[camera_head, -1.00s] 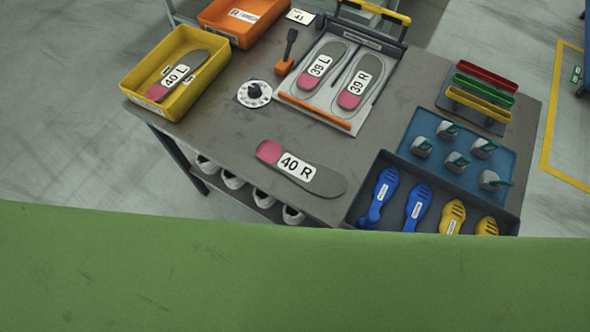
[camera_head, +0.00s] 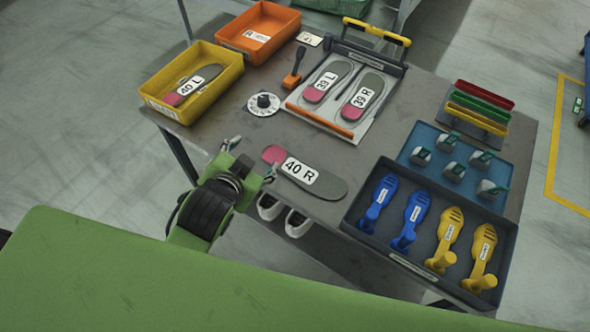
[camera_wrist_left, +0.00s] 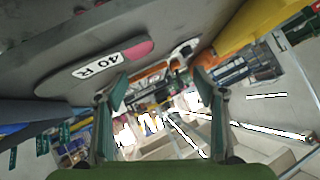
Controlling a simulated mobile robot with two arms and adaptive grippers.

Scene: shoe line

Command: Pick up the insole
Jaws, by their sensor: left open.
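A grey insole with a pink end, labelled 40 R (camera_head: 328,184), lies flat near the table's front edge. It also shows in the left wrist view (camera_wrist_left: 62,84), left of the fingers. My left gripper (camera_head: 250,158) is open and empty beside its pink end, at the table edge. In the left wrist view the two fingers of the gripper (camera_wrist_left: 160,87) stand wide apart. Whether they touch the insole I cannot tell. Another insole, 40 L (camera_head: 184,94), lies in the yellow bin (camera_head: 232,76). Insoles 39 L (camera_head: 318,95) and 39 R (camera_head: 354,112) lie in the press tray. My right gripper is not in view.
An orange bin (camera_head: 282,38) stands behind the yellow one. A dial (camera_head: 264,104) and an orange-based lever (camera_head: 292,80) sit left of the press tray (camera_head: 345,124). A dark tray (camera_head: 402,263) with blue and yellow shoe forms stands at right. White shoes (camera_head: 297,222) sit below.

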